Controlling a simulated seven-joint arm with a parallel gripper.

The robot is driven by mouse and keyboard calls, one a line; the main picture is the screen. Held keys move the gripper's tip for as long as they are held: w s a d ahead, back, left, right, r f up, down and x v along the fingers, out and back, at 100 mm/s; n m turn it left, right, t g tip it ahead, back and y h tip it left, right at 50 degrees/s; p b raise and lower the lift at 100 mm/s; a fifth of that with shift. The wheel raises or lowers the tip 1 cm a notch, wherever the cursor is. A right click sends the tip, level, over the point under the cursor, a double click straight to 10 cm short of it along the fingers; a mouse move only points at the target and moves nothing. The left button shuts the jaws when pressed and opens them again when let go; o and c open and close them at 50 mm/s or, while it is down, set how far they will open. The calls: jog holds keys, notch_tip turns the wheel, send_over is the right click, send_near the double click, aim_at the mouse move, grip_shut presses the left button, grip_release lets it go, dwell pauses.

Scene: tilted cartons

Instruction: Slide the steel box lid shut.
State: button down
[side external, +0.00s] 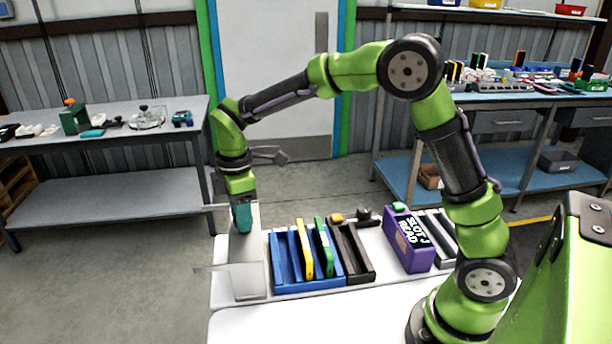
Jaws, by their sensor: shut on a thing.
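The pale grey steel box (249,281) stands at the left end of the white table. A thin flat plate (212,268), which looks like part of its lid, juts out to the left of it. Another thin pale edge shows higher up, beside my gripper. My gripper (241,226) points down at the top of the box, with its teal end against a pale upright part. It is shut on what appears to be the steel box lid. The exact contact is too small to make out, and how far the lid covers the box cannot be told.
Right of the box is a blue slotted rack (309,284) holding a yellow and a green carton. Beyond it are a dark tray (361,273), a purple box (411,255) with lettering and a grey slotted rack (440,233). The table front (300,318) is clear.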

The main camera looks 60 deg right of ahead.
aim_at(256, 233)
jog(key=c, duration=0.6)
grip_release()
jog(key=shift+s+d, duration=0.15)
notch_tip(256, 233, up, 17)
jog(key=shift+f, duration=0.1)
jog(key=s+d+f+m+t, duration=0.1)
jog(key=s+f+m+t, duration=0.1)
jog(key=s+m, duration=0.3)
jog(key=s+d+f+m+t+y, duration=0.1)
jog(key=s+f+m+t, duration=0.1)
jog(key=s+m, duration=0.3)
jog(key=s+d+f+m+t+y, duration=0.1)
jog(key=s+d+f+m+t, duration=0.1)
jog(key=s+m, duration=0.4)
jog(key=shift+s+t, duration=0.5)
jog(key=shift+s, duration=1.6)
